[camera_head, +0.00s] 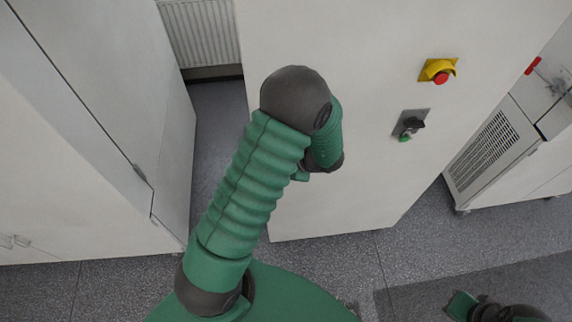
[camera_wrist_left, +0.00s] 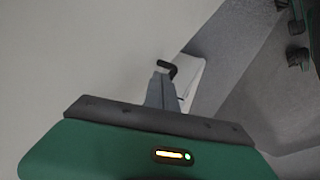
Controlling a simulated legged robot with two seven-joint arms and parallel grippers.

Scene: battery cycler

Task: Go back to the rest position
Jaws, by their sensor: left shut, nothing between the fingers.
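My left arm (camera_head: 245,185) rises from the bottom of the head view, bends at a dark elbow and folds back down in front of a white cabinet. Its gripper is hidden behind the arm there. My right gripper cannot be made out in either view.
The white cabinet (camera_head: 350,200) carries a yellow-and-red emergency button (camera_head: 438,71) and a dark rotary switch (camera_head: 409,124). Another white cabinet (camera_head: 80,190) stands at left and a vented unit (camera_head: 490,150) at right. Speckled grey floor (camera_head: 420,255) is open in front.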

